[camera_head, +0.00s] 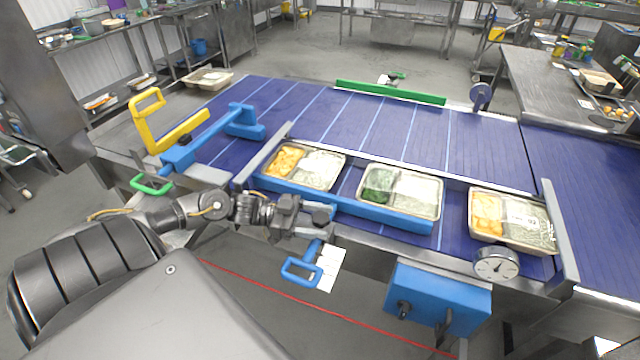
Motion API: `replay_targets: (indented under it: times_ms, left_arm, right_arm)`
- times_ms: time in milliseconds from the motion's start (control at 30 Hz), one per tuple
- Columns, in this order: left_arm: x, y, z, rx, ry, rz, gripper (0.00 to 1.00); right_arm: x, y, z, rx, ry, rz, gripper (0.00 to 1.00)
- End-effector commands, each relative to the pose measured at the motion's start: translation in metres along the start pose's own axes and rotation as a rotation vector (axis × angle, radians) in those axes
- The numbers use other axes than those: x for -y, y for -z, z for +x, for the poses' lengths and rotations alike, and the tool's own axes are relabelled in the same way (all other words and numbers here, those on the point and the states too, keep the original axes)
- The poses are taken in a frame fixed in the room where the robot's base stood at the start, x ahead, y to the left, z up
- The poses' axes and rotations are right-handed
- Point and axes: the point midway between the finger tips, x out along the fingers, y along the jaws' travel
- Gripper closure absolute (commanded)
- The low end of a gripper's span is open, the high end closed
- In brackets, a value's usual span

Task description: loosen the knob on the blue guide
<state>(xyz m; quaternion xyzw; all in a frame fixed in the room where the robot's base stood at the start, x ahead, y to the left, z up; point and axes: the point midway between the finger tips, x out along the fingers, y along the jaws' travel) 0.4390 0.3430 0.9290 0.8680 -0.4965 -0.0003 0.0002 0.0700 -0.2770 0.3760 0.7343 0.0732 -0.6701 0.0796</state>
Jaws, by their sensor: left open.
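The blue guide (390,217) is a long low bar along the front edge of the conveyor, in front of the food trays. A dark round shape that looks like its knob (323,214) sits at the guide's front side. My left gripper (308,216) reaches in from the left and is open, with its fingers at or very close to this dark shape. I cannot tell whether the fingers are around it or touching it, as the gripper hides part of it. My right gripper is not in view.
Several food trays, one with greens (378,190), stand on the blue conveyor (400,130). A blue handle (300,268) with a white card hangs below my left gripper. A dial gauge (496,265) and blue box (437,298) are at right. A yellow-handled blue frame (195,150) is at left.

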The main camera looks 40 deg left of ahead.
Motion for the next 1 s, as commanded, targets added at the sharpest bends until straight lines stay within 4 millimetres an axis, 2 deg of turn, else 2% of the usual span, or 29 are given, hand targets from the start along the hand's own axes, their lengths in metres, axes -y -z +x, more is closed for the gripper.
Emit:
replay_targets:
  times_ms: [367, 700, 867, 1000]
  left_arm:
    - [0.0, 0.001, 0.005, 0.0, 0.0, 0.0, 0.39]
    - [0.0, 0.0, 0.005, 0.0, 0.0, 0.001, 0.82]
    - [0.0, 0.002, 0.005, 0.0, 0.01, 0.0, 0.82]
    - [-0.001, 0.004, 0.005, 0.0, 0.047, -0.003, 0.82]
  right_arm:
    - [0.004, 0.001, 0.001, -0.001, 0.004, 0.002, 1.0]
    - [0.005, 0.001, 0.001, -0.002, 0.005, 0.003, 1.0]
    - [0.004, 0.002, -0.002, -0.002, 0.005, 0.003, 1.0]
    - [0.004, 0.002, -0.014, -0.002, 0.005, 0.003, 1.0]
